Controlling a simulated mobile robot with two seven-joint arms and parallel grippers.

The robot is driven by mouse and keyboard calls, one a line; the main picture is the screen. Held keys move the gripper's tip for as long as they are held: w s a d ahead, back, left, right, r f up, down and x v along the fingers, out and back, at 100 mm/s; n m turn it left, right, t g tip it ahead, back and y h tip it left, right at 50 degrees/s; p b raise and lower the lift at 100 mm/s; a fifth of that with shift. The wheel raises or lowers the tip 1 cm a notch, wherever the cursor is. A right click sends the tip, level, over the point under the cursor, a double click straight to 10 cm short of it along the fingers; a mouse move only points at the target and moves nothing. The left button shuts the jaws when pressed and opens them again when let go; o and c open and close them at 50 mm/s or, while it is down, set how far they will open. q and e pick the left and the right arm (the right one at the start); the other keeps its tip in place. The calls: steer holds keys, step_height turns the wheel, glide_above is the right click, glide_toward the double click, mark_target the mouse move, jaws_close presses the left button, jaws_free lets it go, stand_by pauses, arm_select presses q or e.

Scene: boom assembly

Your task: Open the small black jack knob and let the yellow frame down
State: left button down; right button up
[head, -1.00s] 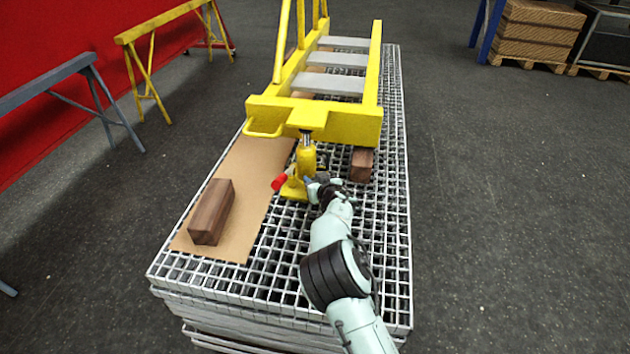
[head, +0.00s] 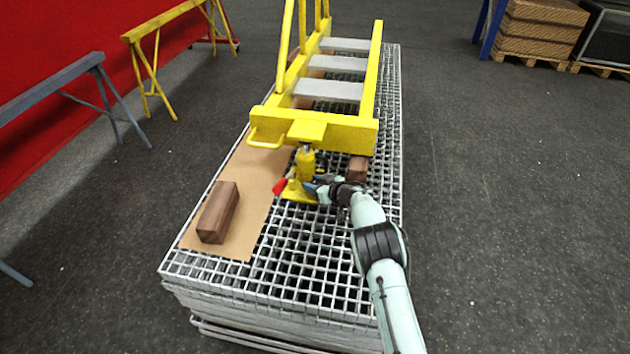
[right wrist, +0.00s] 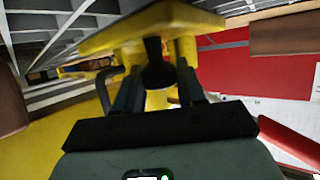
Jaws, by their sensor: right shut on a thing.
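The yellow frame (head: 345,132) has grey rungs, and its near crossbeam lies over the small yellow jack (head: 305,165). Only a short length of the jack's ram shows under the beam's yellow plate. A red part (head: 280,186) sticks out at the jack's left. My right gripper (head: 314,188) is at the jack's lower right side. In the right wrist view its fingers (right wrist: 158,90) are shut on the black knob (right wrist: 157,73), beside the yellow jack body. The knob is too small to make out in the head view. My left gripper is not in view.
The jack stands on a stack of metal gratings (head: 290,270). One dark wooden block (head: 218,212) lies on brown board (head: 250,190) at the left; another (head: 357,170) is close to the beam's right end. I cannot tell whether the beam touches it. Yellow and grey trestles stand left.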

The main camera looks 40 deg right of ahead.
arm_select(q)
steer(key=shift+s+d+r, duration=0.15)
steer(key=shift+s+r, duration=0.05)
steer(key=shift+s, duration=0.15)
arm_select(e)
steer(key=shift+n+y, duration=0.5)
steer(key=shift+y, duration=0.1)
steer(key=o, duration=1)
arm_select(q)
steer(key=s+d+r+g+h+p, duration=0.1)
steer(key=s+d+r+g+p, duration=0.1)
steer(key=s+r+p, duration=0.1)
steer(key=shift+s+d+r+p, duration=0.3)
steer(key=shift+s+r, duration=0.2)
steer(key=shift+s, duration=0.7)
arm_select(e)
steer(key=v, duration=1.3)
steer(key=shift+s+d+r, duration=0.1)
steer(key=shift+s, duration=0.05)
